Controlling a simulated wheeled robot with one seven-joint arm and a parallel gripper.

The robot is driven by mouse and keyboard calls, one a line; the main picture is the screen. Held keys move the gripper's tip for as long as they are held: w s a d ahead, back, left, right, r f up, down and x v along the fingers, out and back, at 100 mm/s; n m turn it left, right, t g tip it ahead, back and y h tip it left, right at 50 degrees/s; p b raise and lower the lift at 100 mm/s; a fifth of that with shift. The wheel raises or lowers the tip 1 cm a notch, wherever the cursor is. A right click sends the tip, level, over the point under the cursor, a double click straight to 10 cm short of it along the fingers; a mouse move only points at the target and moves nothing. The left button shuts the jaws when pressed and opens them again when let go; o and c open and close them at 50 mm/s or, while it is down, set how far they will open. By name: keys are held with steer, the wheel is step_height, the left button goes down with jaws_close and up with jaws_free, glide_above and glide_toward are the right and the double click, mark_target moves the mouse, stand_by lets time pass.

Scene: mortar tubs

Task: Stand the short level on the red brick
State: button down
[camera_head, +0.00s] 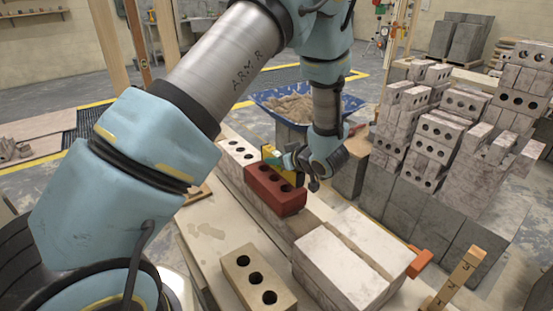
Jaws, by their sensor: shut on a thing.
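The red brick (274,193) lies on the pale course in the middle of the view, with round holes along its upper face. A short yellow level (270,153) shows at the brick's far side, partly hidden by my gripper. My gripper (287,162) comes from the right and is shut on the level, right by the brick's top. Whether the level touches the brick or is held just above or behind it, I cannot tell.
A blue mortar tub (258,98) stands behind. Large pale blocks (340,262) and a tan holed brick (258,277) are in front. An orange piece (420,263) and a marked wooden stake (455,280) stand front right. Stacked grey bricks (436,130) crowd the right.

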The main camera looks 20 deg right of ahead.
steer(key=shift+f, duration=0.4)
stand_by(0.3)
steer(key=shift+c, duration=2.4)
jaws_free()
